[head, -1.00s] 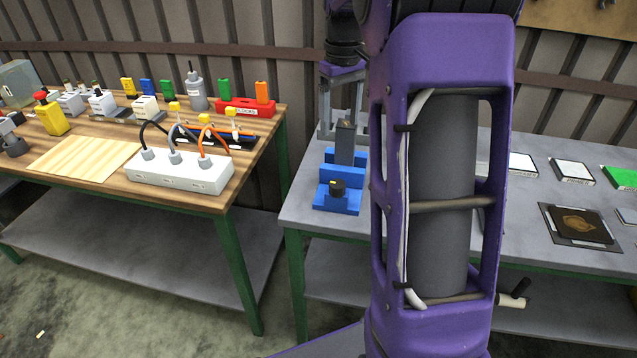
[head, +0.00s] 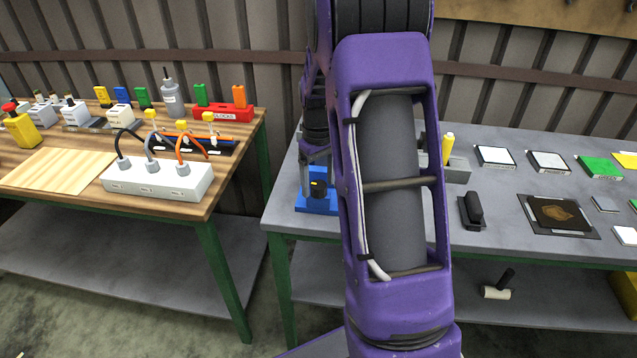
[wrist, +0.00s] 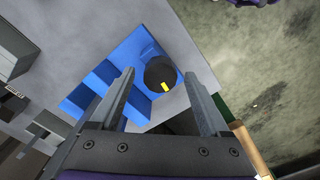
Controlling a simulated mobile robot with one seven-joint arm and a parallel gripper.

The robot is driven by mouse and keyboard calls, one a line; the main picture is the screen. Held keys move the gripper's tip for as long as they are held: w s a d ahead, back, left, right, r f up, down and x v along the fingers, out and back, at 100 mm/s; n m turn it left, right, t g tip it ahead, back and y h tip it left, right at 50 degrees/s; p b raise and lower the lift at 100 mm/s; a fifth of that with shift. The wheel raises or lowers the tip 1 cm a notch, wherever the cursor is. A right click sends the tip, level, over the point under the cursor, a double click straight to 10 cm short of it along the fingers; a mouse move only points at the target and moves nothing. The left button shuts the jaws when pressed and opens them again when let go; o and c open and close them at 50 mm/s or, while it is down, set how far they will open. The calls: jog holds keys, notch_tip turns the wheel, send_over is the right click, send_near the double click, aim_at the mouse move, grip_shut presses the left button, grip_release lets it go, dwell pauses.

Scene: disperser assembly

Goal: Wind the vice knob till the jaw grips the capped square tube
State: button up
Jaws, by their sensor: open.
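The blue vice (head: 312,206) stands on the grey bench, mostly hidden behind my arm in the head view. It shows from above in the wrist view (wrist: 135,50). Its round black knob (wrist: 158,70) carries a yellow mark, and also shows in the head view (head: 318,190). My gripper (wrist: 159,76) is open, its two fingers pointing at the vice with the knob between them in the picture. I see no finger touching the knob; how far the fingers reach down around it is unclear. The capped square tube and the jaw's contact with it are hidden now.
A wooden bench (head: 225,195) with a white socket strip (head: 160,180) stands to the left, across a gap. On the grey bench, a black part (head: 472,210), a dark plate (head: 557,215) and several small tiles lie to the right. The bench's front edge is close to the vice.

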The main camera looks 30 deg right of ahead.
jog(key=shift+f, duration=0.3)
grip_shut()
jog(key=shift+m, duration=0.5)
grip_release()
jog(key=shift+r, duration=0.15)
